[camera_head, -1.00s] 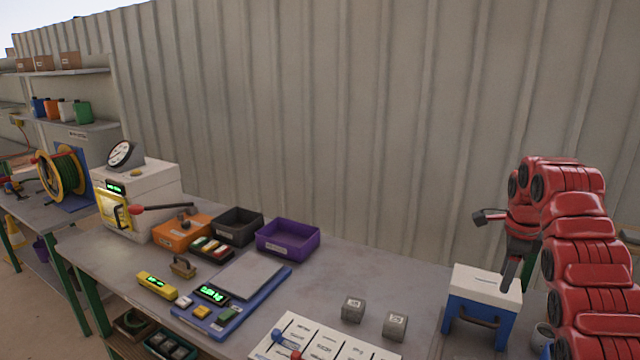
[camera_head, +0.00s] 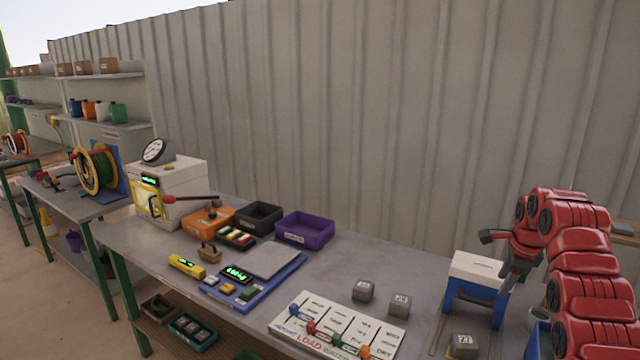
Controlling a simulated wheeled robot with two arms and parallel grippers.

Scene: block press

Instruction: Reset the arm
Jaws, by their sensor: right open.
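My right arm, red with dark joints, comes in at the right edge. Its gripper (camera_head: 496,260) is open, with dark fingers spread apart. It appears in front of or above the white-topped blue box (camera_head: 477,277); I cannot tell whether it touches it. I see nothing held between the fingers. My left arm and gripper are out of view.
The grey bench carries a white press (camera_head: 185,183), purple bin (camera_head: 305,229), blue scale (camera_head: 253,290) and a labelled board (camera_head: 340,325). Grey blocks (camera_head: 363,291) (camera_head: 400,304) stand near the board, another (camera_head: 463,345) at the front. A corrugated wall rises behind.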

